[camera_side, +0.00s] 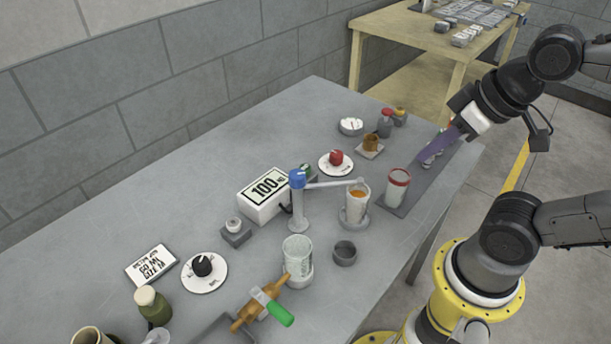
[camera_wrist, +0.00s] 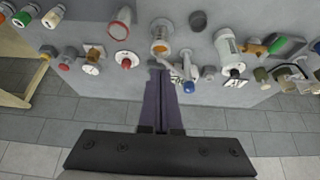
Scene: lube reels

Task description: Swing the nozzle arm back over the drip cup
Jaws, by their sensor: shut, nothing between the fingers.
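The nozzle arm (camera_side: 334,184) is a thin grey bar on a grey post with a blue cap (camera_side: 297,177). It points right, its tip over a clear glass with amber contents (camera_side: 357,204). In the wrist view the blue cap (camera_wrist: 189,87) and the amber glass (camera_wrist: 160,46) show just beyond my fingers. A small dark grey open cup (camera_side: 345,253), probably the drip cup, stands in front of that glass, with nothing over it. My gripper (camera_side: 426,160) has purple fingers, shut and empty, right of the nozzle arm and apart from it. It shows in the wrist view (camera_wrist: 158,72) too.
A red-rimmed jar (camera_side: 398,186) stands on a dark mat between my gripper and the glass. A white box marked 100 (camera_side: 264,195) is behind the post. A clear beaker (camera_side: 298,262) stands in front. Dials (camera_side: 337,161) and bottles are around; the far left tabletop is clear.

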